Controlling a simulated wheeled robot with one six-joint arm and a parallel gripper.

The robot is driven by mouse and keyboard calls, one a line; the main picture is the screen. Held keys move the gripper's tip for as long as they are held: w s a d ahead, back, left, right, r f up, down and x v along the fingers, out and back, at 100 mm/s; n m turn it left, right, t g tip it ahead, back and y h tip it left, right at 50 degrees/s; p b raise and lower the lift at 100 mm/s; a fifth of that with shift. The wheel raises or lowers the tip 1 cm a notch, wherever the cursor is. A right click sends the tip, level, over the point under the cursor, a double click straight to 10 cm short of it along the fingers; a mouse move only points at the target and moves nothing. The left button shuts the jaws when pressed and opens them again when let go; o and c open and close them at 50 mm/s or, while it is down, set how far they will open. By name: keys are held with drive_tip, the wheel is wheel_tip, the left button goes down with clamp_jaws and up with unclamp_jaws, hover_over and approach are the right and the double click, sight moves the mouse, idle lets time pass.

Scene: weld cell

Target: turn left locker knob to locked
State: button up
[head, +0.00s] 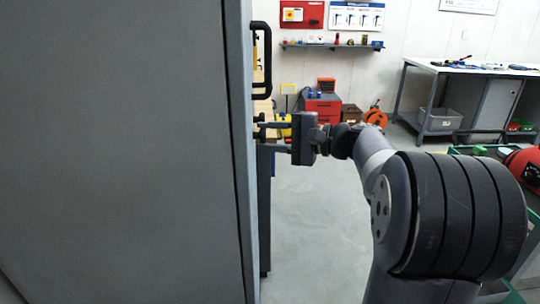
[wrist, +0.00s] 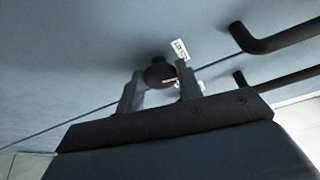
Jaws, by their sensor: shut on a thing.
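The black round knob (wrist: 157,71) sits on the grey locker front in the wrist view. My gripper (wrist: 160,84) has one finger on each side of the knob and is shut on it. A small pale mark shows beside the knob, between the fingers; I cannot read the knob's setting from it. A white label (wrist: 180,49) is on the locker face near the knob. In the head view the locker (head: 130,150) fills the left, and my gripper (head: 268,131) reaches its front from the right. The knob is too small to make out clearly there.
A black bar handle (head: 262,60) juts from the locker front above my gripper; black handle bars (wrist: 275,38) also show at the wrist view's right. A workbench (head: 470,68) and a red toolbox (head: 323,108) stand farther back. The floor between is open.

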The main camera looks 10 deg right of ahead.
drive_tip(key=n+b, duration=0.1)
drive_tip(key=b, duration=0.1)
drive_tip(key=n+b, duration=0.1)
drive_tip(key=b, duration=0.1)
drive_tip(key=shift+f+t+y, duration=0.3)
drive_tip(key=shift+t, duration=0.1)
drive_tip(key=shift+r, duration=0.15)
drive_tip(key=o, duration=1)
drive_tip(key=shift+c, duration=0.2)
drive_tip(key=shift+s+d, duration=0.1)
drive_tip(key=v, duration=1)
drive_tip(key=shift+s+d, duration=0.15)
drive_tip(key=shift+d, duration=0.1)
